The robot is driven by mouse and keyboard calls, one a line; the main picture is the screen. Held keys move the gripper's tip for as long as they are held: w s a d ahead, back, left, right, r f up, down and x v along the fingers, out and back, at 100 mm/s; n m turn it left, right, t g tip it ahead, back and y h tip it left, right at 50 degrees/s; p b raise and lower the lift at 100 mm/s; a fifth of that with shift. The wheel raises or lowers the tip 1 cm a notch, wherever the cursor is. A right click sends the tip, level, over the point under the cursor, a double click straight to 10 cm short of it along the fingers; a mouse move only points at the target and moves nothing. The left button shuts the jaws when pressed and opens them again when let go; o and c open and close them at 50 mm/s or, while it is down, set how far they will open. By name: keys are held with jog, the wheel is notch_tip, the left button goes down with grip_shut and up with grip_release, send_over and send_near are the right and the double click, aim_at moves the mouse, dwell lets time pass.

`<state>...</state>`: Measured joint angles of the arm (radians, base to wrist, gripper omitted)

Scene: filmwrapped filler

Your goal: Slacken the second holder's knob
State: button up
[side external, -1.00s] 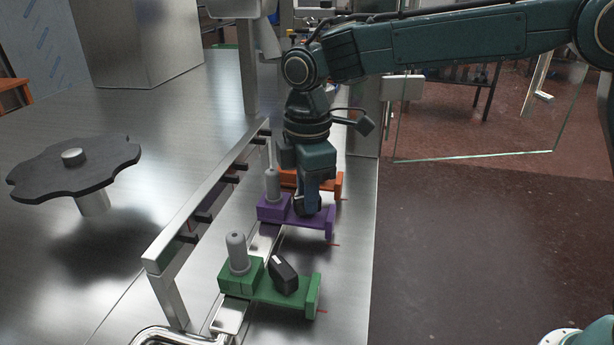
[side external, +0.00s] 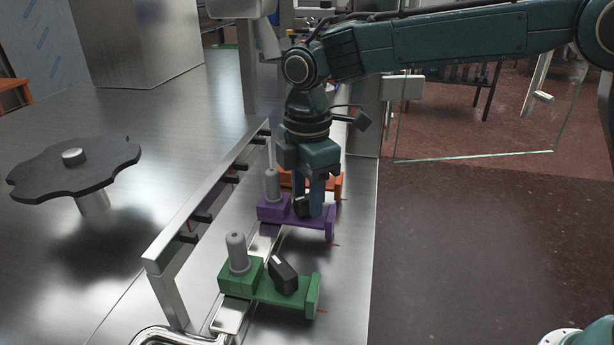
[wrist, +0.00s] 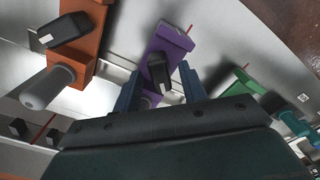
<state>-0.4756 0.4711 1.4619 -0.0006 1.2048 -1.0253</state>
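The purple holder (side external: 275,209) is the middle one of three in a row and carries a grey bottle (side external: 272,186) and a black knob (side external: 301,208). My gripper (side external: 314,208) points straight down over this knob. In the wrist view, its two blue fingers (wrist: 159,68) stand apart, one on each side of the black knob (wrist: 156,72), with visible gaps. The purple holder also shows there (wrist: 172,38). The fingers partly hide the knob in the side view, and I cannot tell exactly how deep they reach.
The green holder (side external: 310,293) with its own black knob (side external: 283,277) is nearer the camera; the orange holder (side external: 333,187) is behind. A metal rail (side external: 205,196) runs along the left. A dark scalloped wheel (side external: 75,168) stands farther left.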

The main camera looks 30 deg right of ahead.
aim_at(307, 196)
jog(key=shift+r, duration=0.1)
notch_tip(307, 196, up, 14)
jog(key=shift+f, duration=0.2)
dwell(0.8)
jog(key=shift+d, duration=0.15)
jog(key=s+d+r+m+t, duration=0.25)
jog(key=s+d+m, duration=0.55)
jog(key=s+d, duration=0.45)
jog(key=s+d+f+m+t, duration=0.3)
jog(key=s+d+f+m, duration=0.6)
jog(key=s, duration=0.4)
jog(key=shift+s+d+f, duration=0.4)
jog(key=shift+d+f, duration=0.05)
jog(key=shift+f, duration=0.45)
